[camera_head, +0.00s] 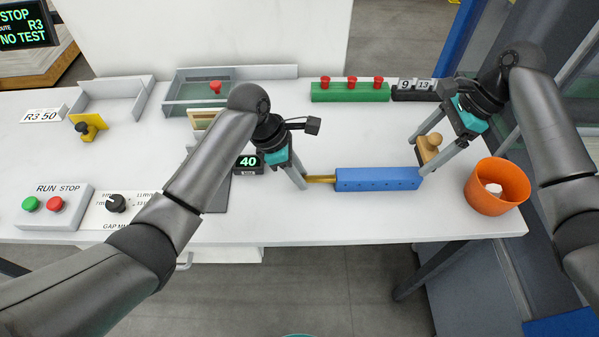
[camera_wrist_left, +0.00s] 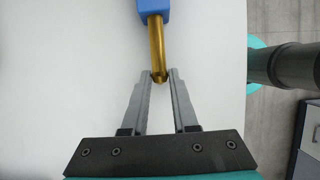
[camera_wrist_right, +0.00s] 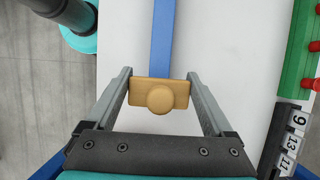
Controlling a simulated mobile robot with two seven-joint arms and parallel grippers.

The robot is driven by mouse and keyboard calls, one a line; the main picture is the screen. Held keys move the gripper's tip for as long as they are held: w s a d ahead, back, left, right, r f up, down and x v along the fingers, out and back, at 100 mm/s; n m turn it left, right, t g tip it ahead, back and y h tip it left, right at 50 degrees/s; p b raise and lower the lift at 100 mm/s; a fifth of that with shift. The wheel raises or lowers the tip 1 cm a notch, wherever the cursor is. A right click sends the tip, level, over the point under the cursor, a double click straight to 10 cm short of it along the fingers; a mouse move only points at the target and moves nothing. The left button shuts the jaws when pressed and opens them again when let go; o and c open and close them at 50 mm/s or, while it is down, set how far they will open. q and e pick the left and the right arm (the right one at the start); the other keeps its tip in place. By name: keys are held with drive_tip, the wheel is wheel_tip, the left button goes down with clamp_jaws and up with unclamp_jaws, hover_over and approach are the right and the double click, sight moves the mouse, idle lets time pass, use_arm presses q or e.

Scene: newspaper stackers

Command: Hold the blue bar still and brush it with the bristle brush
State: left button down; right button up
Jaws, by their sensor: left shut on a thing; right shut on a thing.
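The blue bar (camera_head: 377,179) lies near the front of the white table, with a brass rod (camera_head: 321,179) at its left end. My left gripper (camera_head: 304,182) is shut on the tip of that rod; the left wrist view shows the rod (camera_wrist_left: 156,50) between the fingertips (camera_wrist_left: 159,76). My right gripper (camera_head: 428,155) is shut across the wooden brush (camera_head: 427,152), a tan block with a round knob. The right wrist view shows the brush (camera_wrist_right: 160,95) between the fingers, over or near the bar's right end (camera_wrist_right: 162,40). Its bristles are hidden, and I cannot tell whether it touches the bar.
An orange bucket (camera_head: 497,187) with a white thing inside stands right of the bar. A green block with red knobs (camera_head: 350,93) and number wheels (camera_head: 414,90) stand behind. A button box (camera_head: 52,206), dial panel (camera_head: 125,211) and 40 display (camera_head: 248,164) are left.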

drive_tip(key=shift+r, duration=0.8)
use_arm(q)
drive_tip(key=c, duration=0.6)
unclamp_jaws()
drive_tip(key=v, duration=1.2)
